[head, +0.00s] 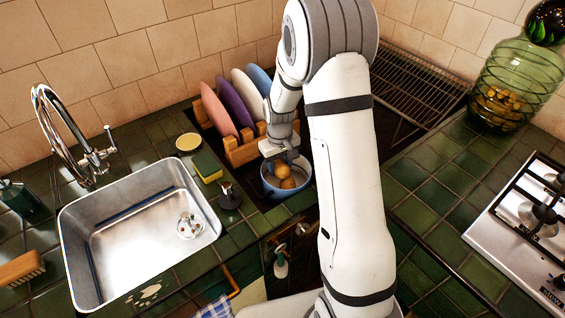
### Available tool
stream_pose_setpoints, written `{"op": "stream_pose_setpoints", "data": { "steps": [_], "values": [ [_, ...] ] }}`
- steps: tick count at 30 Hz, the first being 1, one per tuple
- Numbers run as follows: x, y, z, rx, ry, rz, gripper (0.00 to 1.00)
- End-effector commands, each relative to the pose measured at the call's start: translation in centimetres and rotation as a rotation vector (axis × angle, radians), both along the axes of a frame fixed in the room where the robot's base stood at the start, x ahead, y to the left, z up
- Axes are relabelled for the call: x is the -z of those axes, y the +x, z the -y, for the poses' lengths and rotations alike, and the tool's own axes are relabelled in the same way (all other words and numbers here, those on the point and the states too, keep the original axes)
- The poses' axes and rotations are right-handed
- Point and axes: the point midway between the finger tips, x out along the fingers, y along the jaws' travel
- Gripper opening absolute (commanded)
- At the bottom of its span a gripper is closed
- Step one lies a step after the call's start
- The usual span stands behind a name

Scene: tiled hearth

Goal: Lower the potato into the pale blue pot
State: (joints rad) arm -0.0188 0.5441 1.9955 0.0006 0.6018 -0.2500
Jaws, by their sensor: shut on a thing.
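The pale blue pot (272,191) stands on the dark counter in front of the dish rack, partly hidden by my arm on its right. My gripper (282,165) points down over the pot and is shut on a brown potato (281,170). The held potato shows at the pot's opening; I cannot tell whether it touches anything below. Another brown rounded thing, likely a second potato (288,183), shows inside the pot just below it.
A wooden rack (240,153) with several coloured plates stands close behind the pot. A sponge (208,167), a small dark stand (229,197) and a steel sink (140,245) lie left. A wire rack (415,85), a green glass jar (507,85) and a hob (535,215) are right.

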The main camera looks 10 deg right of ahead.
Motion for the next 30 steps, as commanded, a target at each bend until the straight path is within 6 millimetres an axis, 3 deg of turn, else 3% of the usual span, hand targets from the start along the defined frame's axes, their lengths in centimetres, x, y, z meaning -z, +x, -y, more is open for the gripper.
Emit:
{"op": "stream_pose_setpoints", "data": {
  "steps": [14,15,24,30],
  "values": [
    [0.42,0.00,0.00,0.000,0.000,0.000,0.19],
    [0.42,-0.01,0.00,0.000,0.000,0.000,0.44],
    [0.42,-0.01,0.00,0.000,0.000,0.000,0.68],
    [0.42,0.00,0.00,0.000,0.000,0.000,0.68]
  ]
}}
